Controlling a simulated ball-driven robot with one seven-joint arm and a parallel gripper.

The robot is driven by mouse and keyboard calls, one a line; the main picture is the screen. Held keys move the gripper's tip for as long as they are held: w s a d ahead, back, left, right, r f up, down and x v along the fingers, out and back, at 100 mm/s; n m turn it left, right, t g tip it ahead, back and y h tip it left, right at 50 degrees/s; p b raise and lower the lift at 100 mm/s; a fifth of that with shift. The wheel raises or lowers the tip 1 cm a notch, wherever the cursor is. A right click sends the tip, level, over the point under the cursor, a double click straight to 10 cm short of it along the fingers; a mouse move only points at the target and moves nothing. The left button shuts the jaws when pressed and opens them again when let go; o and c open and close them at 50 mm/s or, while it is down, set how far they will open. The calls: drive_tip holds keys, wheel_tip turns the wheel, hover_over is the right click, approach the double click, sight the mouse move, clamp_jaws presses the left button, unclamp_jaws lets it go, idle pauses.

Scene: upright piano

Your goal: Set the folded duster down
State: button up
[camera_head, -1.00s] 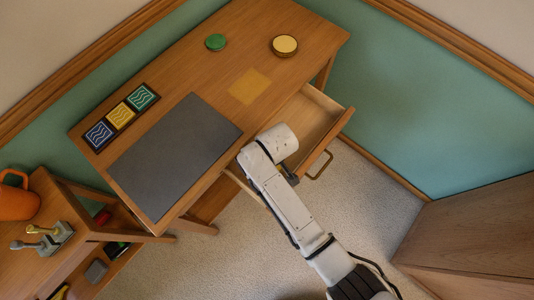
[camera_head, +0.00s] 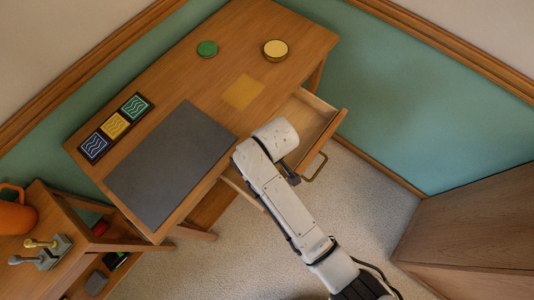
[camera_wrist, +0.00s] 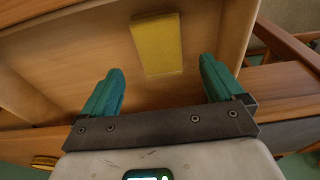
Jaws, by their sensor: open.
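The folded duster (camera_wrist: 158,45) is a yellow, block-like bundle lying on the floor of an open wooden drawer in the wrist view. My gripper (camera_wrist: 162,68) is open, with its two teal fingers apart and nothing between them. The duster lies just beyond the fingertips, roughly centred between them, and appears apart from both. In the head view the open drawer (camera_head: 322,117) sticks out from the desk's right side, my arm covers part of it, and the duster is hidden. A flat yellow square (camera_head: 243,92) lies on the desk top.
The desk holds a dark grey mat (camera_head: 170,162), a green round object (camera_head: 207,48), a cream-topped round tin (camera_head: 276,48) and a row of three wave-patterned tiles (camera_head: 115,128). A lower shelf unit with an orange pot (camera_head: 14,215) stands at left. Carpet is open below right.

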wheel_tip(320, 180, up, 6)
drive_tip(key=s+d+m, duration=0.3)
drive_tip(key=s+d, duration=0.3)
drive_tip(key=d, duration=0.3)
drive_tip(key=s+d+r+m+h, duration=0.1)
drive_tip(key=s+d+m, duration=0.3)
drive_tip(key=s+d, duration=0.3)
drive_tip(key=s+d+m, duration=0.3)
drive_tip(key=s+d, duration=0.3)
drive_tip(key=d, duration=0.6)
drive_tip(key=shift+s+r+m+h, duration=0.15)
drive_tip(key=shift+m+h, duration=0.15)
drive_tip(key=shift+m, duration=0.1)
